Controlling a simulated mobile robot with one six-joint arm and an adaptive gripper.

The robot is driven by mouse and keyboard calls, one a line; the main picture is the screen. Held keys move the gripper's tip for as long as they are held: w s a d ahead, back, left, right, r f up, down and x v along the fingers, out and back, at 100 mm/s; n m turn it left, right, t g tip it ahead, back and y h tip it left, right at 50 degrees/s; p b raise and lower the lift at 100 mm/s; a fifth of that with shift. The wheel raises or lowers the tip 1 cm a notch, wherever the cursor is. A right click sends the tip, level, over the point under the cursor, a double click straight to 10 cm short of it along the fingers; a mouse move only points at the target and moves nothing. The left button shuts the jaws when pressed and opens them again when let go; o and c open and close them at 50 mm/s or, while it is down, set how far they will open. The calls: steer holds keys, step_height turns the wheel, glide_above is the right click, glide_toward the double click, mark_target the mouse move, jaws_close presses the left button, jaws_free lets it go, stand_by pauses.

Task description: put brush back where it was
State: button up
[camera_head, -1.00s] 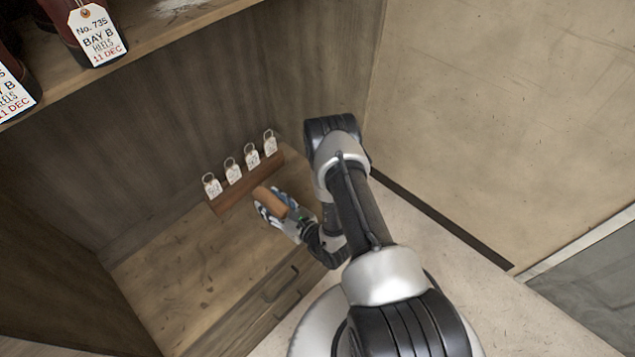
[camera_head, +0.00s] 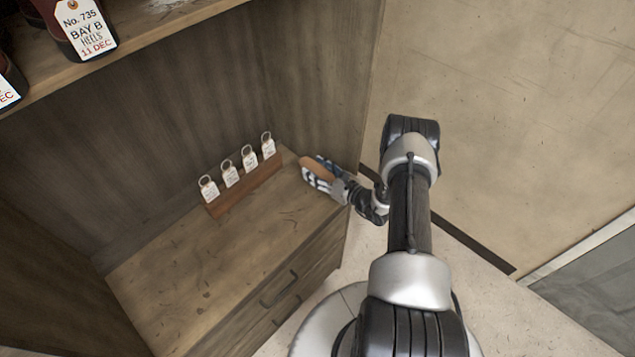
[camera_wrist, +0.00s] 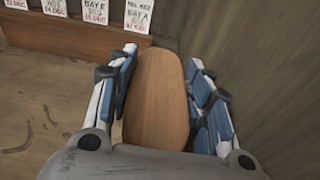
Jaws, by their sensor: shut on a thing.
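The brush (camera_head: 317,166) is an oblong brown wooden piece; its rounded back (camera_wrist: 157,95) fills the middle of the wrist view. My gripper (camera_head: 322,174) is shut on it, with a blue-padded finger along each side, as the wrist view (camera_wrist: 162,97) shows. The gripper and brush are at the right end of the wooden cabinet top (camera_head: 190,265), near the back wall and right of the tag rack. The underside of the brush is hidden, and I cannot tell whether it touches the top.
A wooden rack (camera_head: 245,190) with several white tags on rings stands along the back of the cabinet top. Drawers (camera_head: 285,295) are in its front. A shelf (camera_head: 150,28) with tagged boots hangs above at the upper left. The left and middle of the top are clear.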

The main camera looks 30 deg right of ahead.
steer(key=shift+f+b, duration=0.7)
steer(key=shift+f, duration=2.25)
steer(key=shift+f, duration=0.2)
steer(key=o, duration=1.1)
steer(key=shift+r, duration=0.15)
